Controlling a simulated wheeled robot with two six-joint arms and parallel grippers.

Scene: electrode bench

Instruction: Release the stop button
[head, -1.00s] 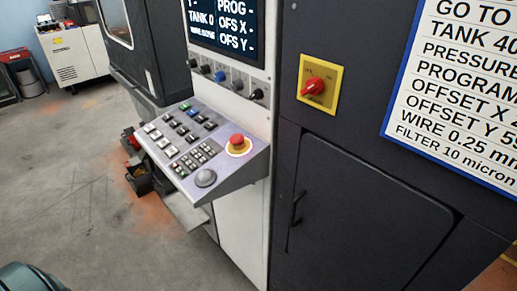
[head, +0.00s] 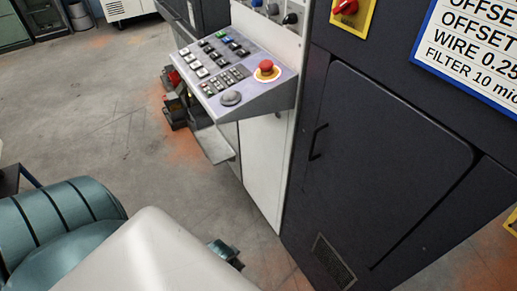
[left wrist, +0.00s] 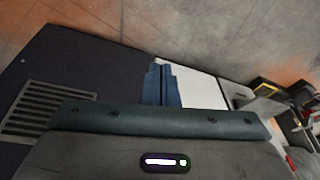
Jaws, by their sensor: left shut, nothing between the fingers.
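The stop button (head: 266,66) is a red mushroom knob on a yellow ring. It sits at the right end of the sloped grey control panel (head: 262,98) in the head view. Whether it is pressed in or out cannot be told at this size. My left gripper (head: 228,252) shows low in the head view, in front of the machine and well below the panel. In the left wrist view its fingers (left wrist: 162,84) are together and empty, in front of the machine's dark and white lower side. The stop button is not in the left wrist view. My right gripper is in neither view.
A red rotary switch (head: 345,7) on a yellow plate is at the top of the dark cabinet. The cabinet door (head: 385,150) has a black handle. Dark bins (head: 177,110) stand on the floor left of the panel. Open floor (head: 100,130) lies to the left.

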